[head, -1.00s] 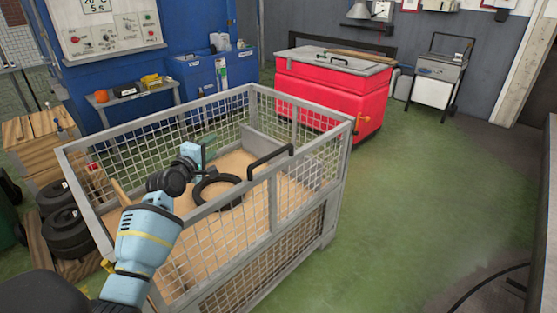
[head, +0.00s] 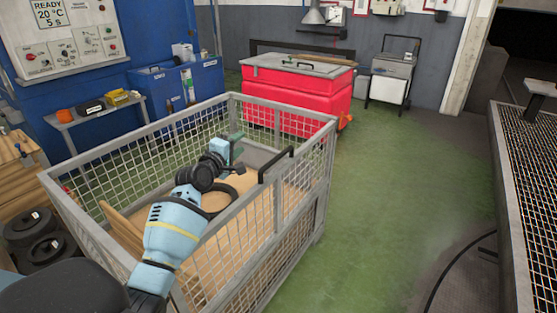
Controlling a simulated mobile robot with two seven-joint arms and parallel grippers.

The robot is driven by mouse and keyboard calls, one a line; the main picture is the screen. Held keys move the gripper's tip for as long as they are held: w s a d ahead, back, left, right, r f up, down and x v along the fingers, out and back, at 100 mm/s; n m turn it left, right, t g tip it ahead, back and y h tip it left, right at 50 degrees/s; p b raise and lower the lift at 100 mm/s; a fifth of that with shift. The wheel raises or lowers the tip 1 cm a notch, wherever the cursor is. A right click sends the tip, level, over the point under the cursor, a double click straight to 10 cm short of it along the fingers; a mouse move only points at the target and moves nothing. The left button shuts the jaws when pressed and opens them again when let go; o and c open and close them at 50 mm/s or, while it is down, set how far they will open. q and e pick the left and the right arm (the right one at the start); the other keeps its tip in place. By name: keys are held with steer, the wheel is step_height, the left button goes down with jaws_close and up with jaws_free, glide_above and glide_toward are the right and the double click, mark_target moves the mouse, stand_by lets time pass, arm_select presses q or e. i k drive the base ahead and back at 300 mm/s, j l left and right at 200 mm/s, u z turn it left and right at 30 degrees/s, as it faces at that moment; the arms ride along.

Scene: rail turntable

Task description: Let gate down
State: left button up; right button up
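The mesh cage (head: 140,122) stands in the middle left with grey frame bars and a tan floor. Its near right side is a mesh gate panel (head: 262,222), which stands upright. A black handle (head: 277,164) sits on the top of that side. My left arm reaches in over the cage from the lower left. My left gripper (head: 238,168) is above the cage floor, a little left of the handle and apart from it. Its fingers are small and partly hidden, so their opening is unclear. My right gripper is not in view.
A red chest (head: 290,95) stands behind the cage, with a grey cart (head: 392,75) to its right. Green floor (head: 390,190) is clear to the right, up to a raised grated platform (head: 530,180).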

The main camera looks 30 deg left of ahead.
mark_target(176, 298)
steer(key=j+z, duration=0.15)
steer(key=j, duration=0.3)
steer(key=k+j+z, duration=0.15)
steer(key=j, duration=0.25)
steer(key=j+z, duration=0.15)
steer(key=j, duration=0.3)
steer(key=k+j+z, duration=0.15)
steer(key=j, duration=0.25)
steer(key=k+j+z, duration=0.15)
steer(key=j, duration=0.25)
steer(key=j+z, duration=0.15)
steer(key=j, duration=0.25)
steer(key=k+j+z, duration=0.45)
steer(key=j, duration=0.2)
steer(key=j+z, duration=0.25)
steer(key=z, duration=0.15)
